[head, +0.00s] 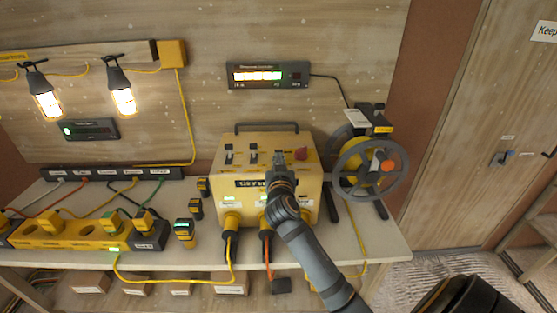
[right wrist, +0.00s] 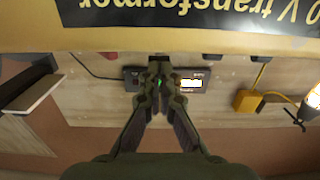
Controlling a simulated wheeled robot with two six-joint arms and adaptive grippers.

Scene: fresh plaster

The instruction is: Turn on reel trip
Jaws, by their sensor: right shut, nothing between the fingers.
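The yellow transformer box (head: 308,190) stands on the bench; its lettered front shows upside down in the right wrist view (right wrist: 190,38). My right gripper (head: 281,172) is at the box's upper front edge by the third lever; contact cannot be told. Its fingers are together and empty (right wrist: 159,70). My left gripper is out of view.
A handle (head: 266,127) arches behind the switches. Cables plug into the box's lower front. Several yellow plugs and a power strip (head: 75,235) lie to the left. A lit display (head: 267,76) and glowing lamps (head: 123,97) are on the wall.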

